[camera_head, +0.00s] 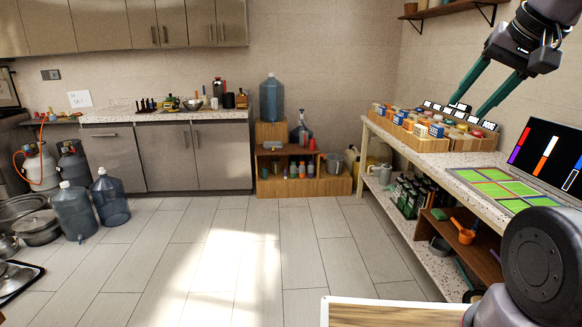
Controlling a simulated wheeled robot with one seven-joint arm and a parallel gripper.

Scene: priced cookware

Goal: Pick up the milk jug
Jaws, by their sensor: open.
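I cannot pick out a milk jug for certain. A small grey jug-like vessel (384,174) stands at the far end of the lower shelf under the right-hand counter.
The counter (455,162) holds wooden crates (418,142) of small goods, a coloured panel (505,185) and a dark screen (548,150). Large water bottles (73,210) and pots (38,228) stand on the left floor. A wooden stand (318,185) is at the back. The middle floor is clear.

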